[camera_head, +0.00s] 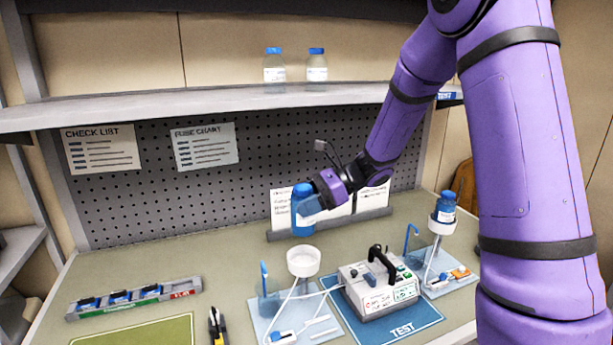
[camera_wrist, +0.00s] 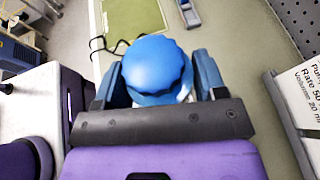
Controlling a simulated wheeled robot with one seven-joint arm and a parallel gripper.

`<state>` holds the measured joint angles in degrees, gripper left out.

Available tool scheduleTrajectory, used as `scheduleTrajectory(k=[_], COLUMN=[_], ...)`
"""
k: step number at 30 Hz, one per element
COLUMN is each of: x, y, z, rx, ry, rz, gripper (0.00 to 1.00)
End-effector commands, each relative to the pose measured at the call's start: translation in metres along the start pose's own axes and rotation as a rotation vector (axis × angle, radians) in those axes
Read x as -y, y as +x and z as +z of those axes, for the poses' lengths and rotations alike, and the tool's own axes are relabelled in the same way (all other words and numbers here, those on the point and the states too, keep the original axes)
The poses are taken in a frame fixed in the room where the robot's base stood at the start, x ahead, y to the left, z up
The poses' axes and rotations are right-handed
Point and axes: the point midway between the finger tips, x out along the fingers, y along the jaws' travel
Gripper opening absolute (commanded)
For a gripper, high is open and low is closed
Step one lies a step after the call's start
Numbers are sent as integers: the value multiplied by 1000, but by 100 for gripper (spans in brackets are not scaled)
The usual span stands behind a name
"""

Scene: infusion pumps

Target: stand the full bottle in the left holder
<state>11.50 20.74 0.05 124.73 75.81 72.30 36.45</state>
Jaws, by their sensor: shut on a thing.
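In the wrist view the blue cap (camera_wrist: 157,64) sits between the two fingers of my gripper (camera_wrist: 160,88). The left holder (camera_head: 303,262) is a white round cup on a stand. It looks empty, and the bottle's base is apart from it, slightly higher. The bottle's label side is partly hidden by my fingers.
A white pump box (camera_head: 378,290) with a black handle stands on the blue TEST mat (camera_head: 428,318). Two clear bottles stand on the shelf (camera_head: 200,103). A fuse rack (camera_head: 135,300) lies at the left.

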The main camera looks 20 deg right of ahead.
Motion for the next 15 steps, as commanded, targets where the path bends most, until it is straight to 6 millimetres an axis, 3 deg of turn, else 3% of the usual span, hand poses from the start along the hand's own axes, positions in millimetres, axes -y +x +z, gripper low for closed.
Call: scheduleTrajectory(k=[15], x=[-1], y=[14], z=[-33], rx=[0], ry=[0], rz=[4], gripper=[33])
